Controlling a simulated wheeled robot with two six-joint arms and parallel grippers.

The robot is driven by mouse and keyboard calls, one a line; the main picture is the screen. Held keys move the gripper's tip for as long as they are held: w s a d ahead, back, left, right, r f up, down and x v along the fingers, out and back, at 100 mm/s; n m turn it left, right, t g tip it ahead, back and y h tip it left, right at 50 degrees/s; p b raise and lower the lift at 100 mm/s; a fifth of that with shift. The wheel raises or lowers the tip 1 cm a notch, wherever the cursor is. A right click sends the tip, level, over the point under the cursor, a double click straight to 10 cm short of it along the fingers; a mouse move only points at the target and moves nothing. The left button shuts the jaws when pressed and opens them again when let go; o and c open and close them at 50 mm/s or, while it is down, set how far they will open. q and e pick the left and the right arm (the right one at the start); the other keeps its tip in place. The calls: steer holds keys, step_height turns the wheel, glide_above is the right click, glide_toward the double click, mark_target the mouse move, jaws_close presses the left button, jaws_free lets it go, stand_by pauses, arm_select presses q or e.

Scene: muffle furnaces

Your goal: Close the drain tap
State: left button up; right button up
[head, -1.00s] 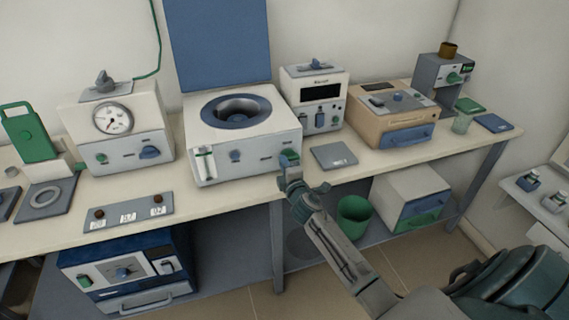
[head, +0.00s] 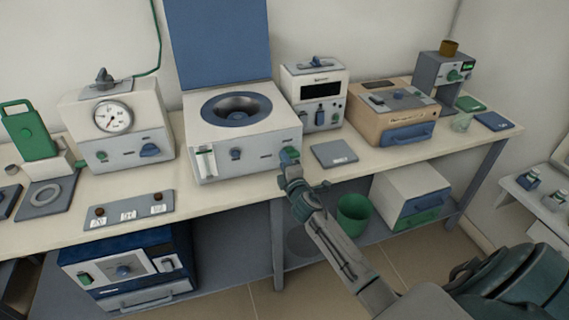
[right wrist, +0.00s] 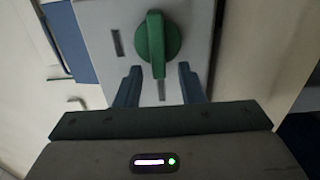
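The drain tap (head: 289,155) is a green knob with a bar-shaped handle, low on the right of the front of a white bath-like unit (head: 215,135). In the right wrist view the tap (right wrist: 157,38) has its bar pointing nearly straight up and down. My right gripper (head: 290,168) is in front of the tap and partly hides it in the head view. In the right wrist view its two blue-grey fingers (right wrist: 159,70) are apart, one on each side of the bar's lower end, with gaps showing. My left gripper is not in view.
The unit stands on a bench (head: 235,190) with a raised blue lid (head: 218,45) behind. A grey pad (head: 334,153) lies to its right and a grey panel (head: 128,210) to its left. A green bin (head: 354,213) and a white box (head: 405,190) are below.

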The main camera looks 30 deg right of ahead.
steer(key=b+v, duration=0.1)
steer(key=v, duration=0.9)
steer(key=shift+s+b, duration=0.3)
steer(key=shift+b, duration=0.05)
steer(key=shift+a, duration=0.15)
steer(key=s+f+m+g, duration=0.3)
steer(key=s+f, duration=0.2)
steer(key=f, duration=0.8)
steer(key=s+f+m+g+y, duration=0.1)
steer(key=s+f+m+g, duration=0.3)
steer(key=f, duration=0.9)
steer(key=s+f+m+g, duration=0.15)
steer(key=s+f, duration=0.45)
steer(key=f, duration=0.7)
steer(key=s+a+f+m+g, duration=0.2)
steer(key=s+f, duration=0.4)
steer(key=s, duration=0.5)
steer(key=s+a+f+m+g+y, duration=0.1)
steer(key=s+a+f+m+g, duration=0.1)
steer(key=s+f, duration=0.5)
steer(key=s+a+f+m+g+y, duration=0.1)
steer(key=s+f+g, duration=0.3)
steer(key=s, duration=1.2)
step_height(320, 180, down, 3)
steer(key=shift+a+r+m, duration=0.2)
steer(key=shift+a+m, duration=0.35)
steer(key=shift+m, duration=0.2)
